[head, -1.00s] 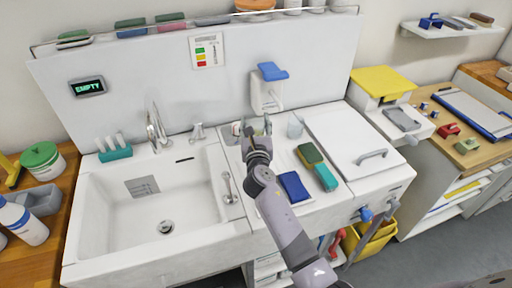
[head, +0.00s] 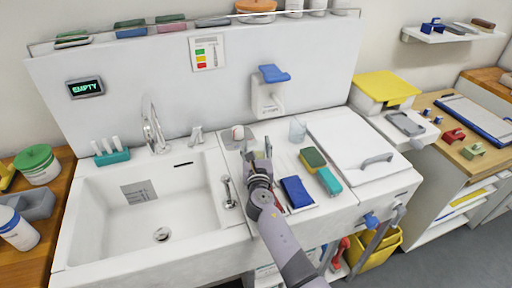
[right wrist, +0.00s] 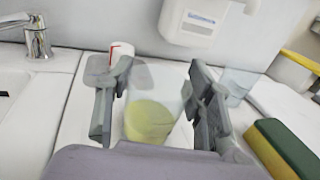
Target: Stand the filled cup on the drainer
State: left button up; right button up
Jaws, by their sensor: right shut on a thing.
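My right gripper (head: 258,160) is over the white drainer area (head: 284,163) to the right of the sink. In the right wrist view its two fingers are shut on a clear cup (right wrist: 155,95) with yellow-green liquid (right wrist: 149,121) in its lower part. The cup looks close to upright. In the head view the gripper mostly hides it, and I cannot tell whether its base touches the surface. My left gripper is not in view.
Another clear cup (head: 297,130) stands behind and right. A white pot with a red mark (head: 238,133) stands behind and left. A yellow-green sponge (head: 312,158), a teal block (head: 329,181) and a blue cloth (head: 296,191) lie to the right. The sink (head: 150,205) is left.

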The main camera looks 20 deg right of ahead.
jog(key=shift+s+f+b, duration=0.2)
jog(key=shift+f+b, duration=0.15)
jog(key=shift+f, duration=0.3)
jog(key=o, duration=1.2)
jog(key=shift+f, duration=0.15)
jog(key=shift+r+p, duration=0.45)
jog(key=shift+r, duration=0.05)
jog(key=shift+s+a, duration=0.15)
jog(key=shift+s, duration=0.15)
jog(key=v, duration=1.1)
jog(key=shift+r, duration=0.3)
